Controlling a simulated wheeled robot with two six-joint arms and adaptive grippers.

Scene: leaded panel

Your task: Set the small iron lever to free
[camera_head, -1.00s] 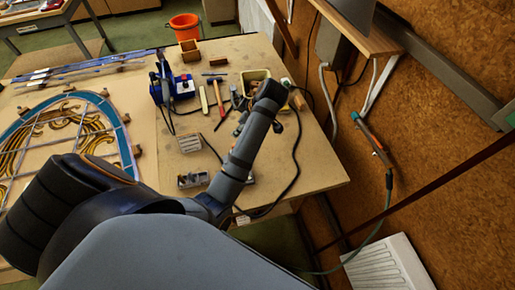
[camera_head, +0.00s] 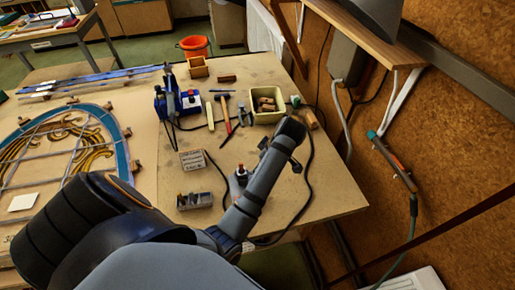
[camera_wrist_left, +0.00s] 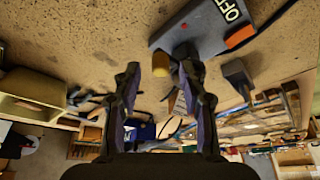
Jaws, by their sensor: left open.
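A dark grey box (camera_wrist_left: 205,27) with a white OFF label and an orange-red part shows at the top of the left wrist view. A dark grey block (camera_wrist_left: 238,75) stands beside it. I cannot clearly pick out the iron lever or a free label. In the head view, a small red-and-white device (camera_head: 240,175) on the bench sits just left of my forearm, partly hidden by it. My left gripper (camera_wrist_left: 161,75) is open and empty over the bench, close to the dark box. My right gripper is not in view.
The bench (camera_head: 315,190) also holds a cream bin (camera_head: 266,103), a blue soldering station (camera_head: 178,103), a hammer (camera_head: 227,115) and small metal boxes (camera_head: 193,160). A black cable loops near my forearm. A leaded panel (camera_head: 65,145) lies at left.

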